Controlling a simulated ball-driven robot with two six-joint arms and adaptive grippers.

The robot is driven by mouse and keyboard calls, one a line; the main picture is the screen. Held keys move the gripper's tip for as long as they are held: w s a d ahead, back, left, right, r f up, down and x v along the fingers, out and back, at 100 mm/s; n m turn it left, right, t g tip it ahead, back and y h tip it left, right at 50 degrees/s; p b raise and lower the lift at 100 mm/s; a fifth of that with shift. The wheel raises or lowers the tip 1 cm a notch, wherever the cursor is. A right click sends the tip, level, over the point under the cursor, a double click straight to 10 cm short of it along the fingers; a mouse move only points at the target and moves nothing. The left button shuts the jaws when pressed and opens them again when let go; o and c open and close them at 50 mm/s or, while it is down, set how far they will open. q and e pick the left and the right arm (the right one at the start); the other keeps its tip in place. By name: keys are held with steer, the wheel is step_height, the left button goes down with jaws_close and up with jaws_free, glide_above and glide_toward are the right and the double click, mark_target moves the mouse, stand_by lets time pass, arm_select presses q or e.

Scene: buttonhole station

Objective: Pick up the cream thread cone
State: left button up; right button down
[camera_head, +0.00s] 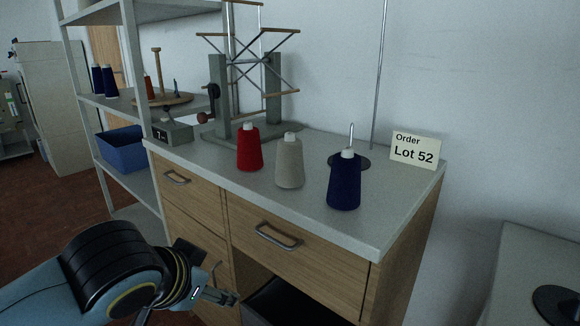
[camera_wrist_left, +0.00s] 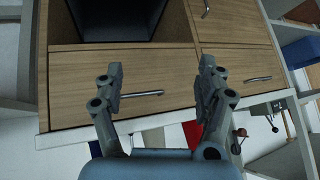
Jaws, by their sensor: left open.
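The cream thread cone (camera_head: 289,164) stands upright on the grey worktop, between a red cone (camera_head: 249,150) and a dark blue cone (camera_head: 344,184). My left gripper (camera_head: 222,284) is low in front of the cabinet, below the worktop and apart from the cream cone. In the left wrist view, my left gripper (camera_wrist_left: 158,80) is open and empty, with drawer fronts beyond its fingers. In that view the cream cone (camera_wrist_left: 153,139) is partly hidden low between the fingers, near the red cone (camera_wrist_left: 192,132). My right gripper is not in view.
The wooden cabinet (camera_head: 310,262) has drawer handles (camera_head: 276,238) sticking out and an open dark bay below. A yarn winder (camera_head: 245,85) stands behind the cones. A sign (camera_head: 414,151) reads "Order Lot 52". A shelf holds a blue bin (camera_head: 122,150) at left.

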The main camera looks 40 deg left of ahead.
arm_select(q)
steer(key=w+a+r+n+t, duration=0.1)
steer(key=w+a+r+t, duration=0.4)
steer(key=w+r, duration=0.5)
steer(key=m+t+h, duration=0.2)
steer(key=t+h, duration=0.1)
steer(key=t, duration=0.3)
glide_toward(287, 136)
steer(key=w+p, duration=0.1)
steer(key=w, duration=0.4)
steer(key=w+p, duration=0.1)
steer(key=w, duration=0.5)
steer(key=shift+a+r, duration=0.1)
steer(key=shift+a, duration=0.1)
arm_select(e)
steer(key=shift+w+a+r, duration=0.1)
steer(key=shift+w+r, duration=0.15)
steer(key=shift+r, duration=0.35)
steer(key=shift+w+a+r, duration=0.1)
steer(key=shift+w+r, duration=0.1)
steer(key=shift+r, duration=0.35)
arm_select(q)
jaws_close()
